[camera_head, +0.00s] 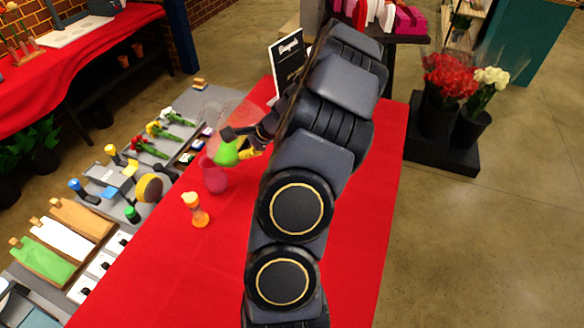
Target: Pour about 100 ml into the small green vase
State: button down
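A small green vessel (225,154), seemingly the green vase, shows at the left of my gripper, just above and behind a pink vase (214,178) in the picture. It looks slanted, but its base is hidden. My gripper (240,138) points left at the end of my dark arm, overlapping or touching the green vessel's right side. Its fingers are small and partly hidden, so I cannot tell whether they grip it. A small yellow part (248,153) shows just below the gripper. No liquid can be made out.
A clear, pinkish sheet or vessel (222,113) and a black sign (288,62) are behind. Flowers (160,130) and tools lie on the grey bench at left. My arm covers the table's middle.

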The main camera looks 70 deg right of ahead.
jog(key=shift+w+a+r+g+h+b, duration=0.15)
jog(key=shift+w+r+g+b, duration=0.15)
jog(key=shift+r+g, duration=0.25)
jog(key=shift+w+r+g+h+b, duration=0.2)
jog(key=shift+w+r+g, duration=0.15)
jog(key=shift+r+g, duration=0.2)
jog(key=shift+w+a+r+g+b, duration=0.15)
jog(key=shift+w+r+g+b, duration=0.15)
jog(key=shift+r+g+b, duration=0.45)
jog(key=shift+w+f+g+h, duration=0.25)
jog(key=shift+g+h, duration=0.2)
jog(key=shift+g, duration=0.5)
jog(key=shift+a+b, duration=0.1)
jog(key=shift+b, duration=0.3)
jog(key=shift+w+r, duration=0.1)
